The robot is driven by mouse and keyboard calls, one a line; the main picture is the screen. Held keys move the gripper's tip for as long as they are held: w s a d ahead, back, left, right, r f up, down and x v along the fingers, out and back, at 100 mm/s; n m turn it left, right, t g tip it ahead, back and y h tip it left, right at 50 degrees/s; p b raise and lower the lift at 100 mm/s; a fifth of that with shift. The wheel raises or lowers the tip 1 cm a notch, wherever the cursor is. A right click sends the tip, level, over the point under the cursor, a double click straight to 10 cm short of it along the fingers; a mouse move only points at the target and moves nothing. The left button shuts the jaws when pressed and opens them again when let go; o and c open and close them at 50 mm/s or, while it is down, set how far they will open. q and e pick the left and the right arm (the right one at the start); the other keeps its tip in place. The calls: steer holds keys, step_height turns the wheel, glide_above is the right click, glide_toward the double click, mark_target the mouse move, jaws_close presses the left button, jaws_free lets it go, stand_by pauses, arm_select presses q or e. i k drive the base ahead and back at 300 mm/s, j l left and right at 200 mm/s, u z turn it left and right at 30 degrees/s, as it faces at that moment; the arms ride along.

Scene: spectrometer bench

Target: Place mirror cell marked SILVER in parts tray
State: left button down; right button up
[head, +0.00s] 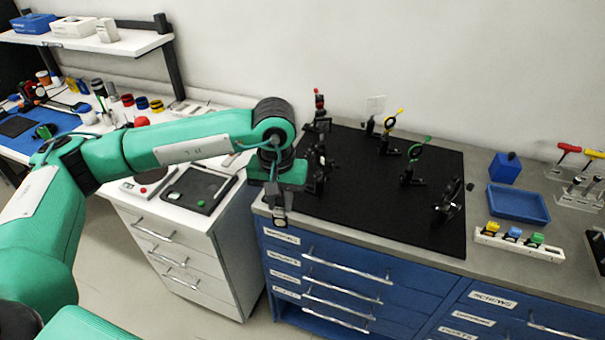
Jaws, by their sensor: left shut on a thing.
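My left gripper (279,207) points down at the front left corner of the bench, beside the black optical board. It is shut on a small grey thing, mostly hidden by the fingers. I cannot read any SILVER marking on it or tell for certain that it is the mirror cell. A shallow blue tray (518,219) lies empty at the right of the bench. A black tray (207,207) with small items lies on the white drawer cabinet at the left. I cannot tell which is the parts tray. My right gripper is out of view.
Several optics on posts, one with a green ring (419,147), stand on the black board (370,205). A white rack (520,249) with yellow, blue and green pieces stands before the blue tray. A blue box (505,168) stands behind it. The board's front middle is clear.

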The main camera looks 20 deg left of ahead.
mark_target(514, 208)
steer(key=z, duration=0.95)
steer(key=i+z, duration=0.75)
